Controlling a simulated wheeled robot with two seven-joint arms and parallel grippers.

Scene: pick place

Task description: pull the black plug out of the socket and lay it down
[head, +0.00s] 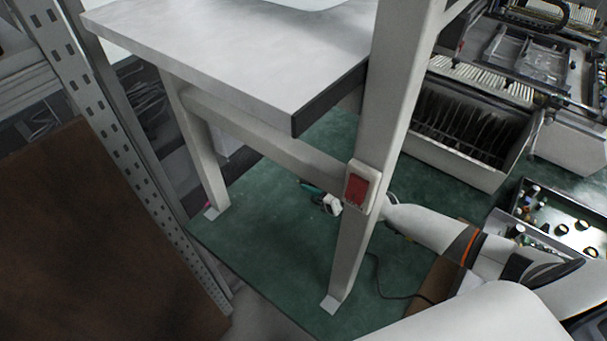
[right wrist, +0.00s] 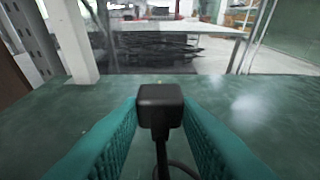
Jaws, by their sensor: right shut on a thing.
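The black plug (right wrist: 160,98) is a dark block in the right wrist view, with its black cable (right wrist: 162,152) running down from it. My right gripper (right wrist: 160,122) is shut on it, with a teal finger on each side. In the head view my right gripper (head: 313,188) shows beyond the pale table leg, which hides part of the wrist; I cannot make out the plug there. No socket shows at the plug in the wrist view. My left gripper is not in view.
A white box with a red face (head: 358,188) sits on the table leg (head: 376,130) beside my right arm. The white tabletop (head: 240,50) overhangs. The green surface (head: 280,265) below is mostly clear, with a black cable on it. Equipment (head: 465,130) stands at right.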

